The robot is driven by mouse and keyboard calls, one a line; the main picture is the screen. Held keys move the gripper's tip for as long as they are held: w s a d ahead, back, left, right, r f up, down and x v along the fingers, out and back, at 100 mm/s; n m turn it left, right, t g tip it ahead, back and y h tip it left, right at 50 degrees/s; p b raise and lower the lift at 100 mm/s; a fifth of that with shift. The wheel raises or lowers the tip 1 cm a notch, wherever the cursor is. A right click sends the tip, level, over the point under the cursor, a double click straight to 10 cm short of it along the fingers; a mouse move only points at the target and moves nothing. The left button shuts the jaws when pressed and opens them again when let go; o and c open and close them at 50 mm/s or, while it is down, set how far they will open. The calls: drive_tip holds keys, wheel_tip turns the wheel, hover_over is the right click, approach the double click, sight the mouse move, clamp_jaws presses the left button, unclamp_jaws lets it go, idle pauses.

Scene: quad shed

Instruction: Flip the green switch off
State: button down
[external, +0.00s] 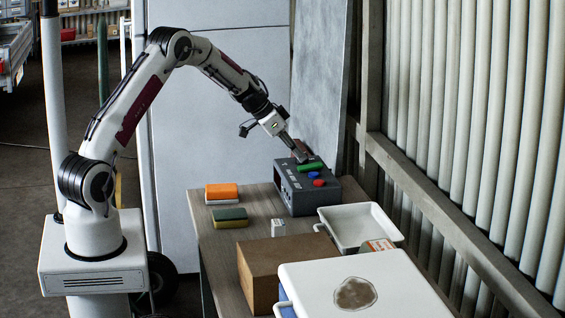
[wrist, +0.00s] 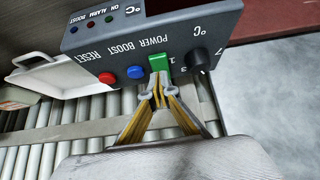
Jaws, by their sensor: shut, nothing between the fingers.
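The green switch (external: 311,166) is on the sloped top of a dark grey control box (external: 292,195) at the far end of the table. In the wrist view the green switch (wrist: 158,62) stands out from the panel, with "POWER" printed by it. My gripper (external: 299,155) is shut and empty, pointing down at the box. In the wrist view the closed fingertips (wrist: 158,92) are right by the switch's near edge; I cannot tell if they touch it.
A blue button (wrist: 136,71) and a red button (wrist: 107,75) sit beside the switch; a black knob (wrist: 198,58) is on its other side. A corrugated wall is at right.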

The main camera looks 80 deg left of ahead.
drive_tip(key=shift+r, duration=0.15)
drive_tip(key=shift+s+r, duration=0.1)
drive_tip(key=shift+r, duration=0.4)
drive_tip(key=s+f+v, duration=0.1)
drive_tip(key=v, duration=1.1)
drive_tip(key=shift+s, duration=0.1)
